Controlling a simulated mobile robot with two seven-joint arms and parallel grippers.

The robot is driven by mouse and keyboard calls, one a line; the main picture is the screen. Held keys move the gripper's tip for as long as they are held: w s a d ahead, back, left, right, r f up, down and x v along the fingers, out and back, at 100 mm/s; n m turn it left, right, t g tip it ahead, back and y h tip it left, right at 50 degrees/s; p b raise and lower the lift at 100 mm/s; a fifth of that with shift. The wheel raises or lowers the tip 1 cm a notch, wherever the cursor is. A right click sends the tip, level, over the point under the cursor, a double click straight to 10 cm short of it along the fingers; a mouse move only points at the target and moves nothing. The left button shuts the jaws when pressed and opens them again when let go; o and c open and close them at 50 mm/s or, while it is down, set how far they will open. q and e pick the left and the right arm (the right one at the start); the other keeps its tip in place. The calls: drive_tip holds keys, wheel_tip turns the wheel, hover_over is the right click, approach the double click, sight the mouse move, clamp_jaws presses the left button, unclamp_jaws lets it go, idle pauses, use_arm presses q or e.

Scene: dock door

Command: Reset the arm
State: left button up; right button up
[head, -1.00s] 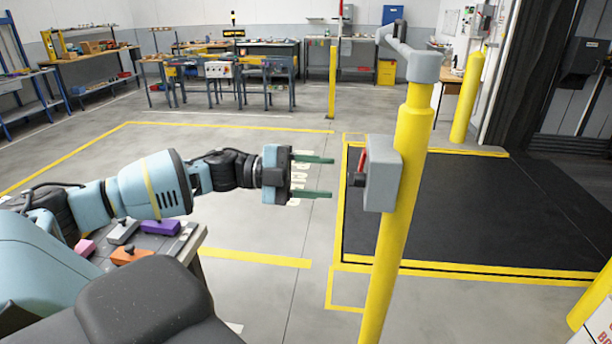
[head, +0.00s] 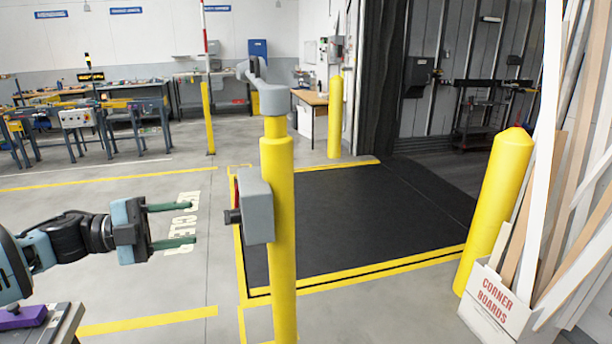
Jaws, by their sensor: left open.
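My left gripper (head: 184,224) reaches in from the left with its two green fingers apart and nothing between them. It hangs in the air over the floor, left of the yellow post. A grey box (head: 257,205) is fixed to the yellow post (head: 282,240), with a dark knob on its left side and a red part behind. A clear gap lies between the fingertips and the box. My right gripper is out of view.
A yellow bollard (head: 497,205) and a carton of corner boards (head: 493,305) stand at the right. A black dock plate (head: 370,220) with yellow edging lies behind the post. A purple block (head: 22,317) sits on a surface at lower left. Open floor lies left of the post.

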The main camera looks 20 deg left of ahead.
use_arm(q)
drive_tip(key=s+d+f+n+t+y, duration=0.1)
drive_tip(key=d+f+n+t+y, duration=0.25)
drive_tip(key=f+n, duration=0.6)
drive_tip(key=s+d+f+n+t+y, duration=0.2)
drive_tip(key=d+f+n+y, duration=0.15)
drive_tip(key=f, duration=1.15)
drive_tip(key=s+d+f+n+g+y, duration=0.2)
drive_tip(key=s+d+f+n+y, duration=0.1)
drive_tip(key=s+f, duration=0.7)
drive_tip(key=s+d+f+n+g+y, duration=0.3)
drive_tip(key=s+d+f+n, duration=0.3)
drive_tip(key=s+f, duration=0.4)
drive_tip(key=shift+f+n, duration=0.35)
drive_tip(key=shift+n, duration=0.35)
drive_tip(key=shift+g, duration=0.25)
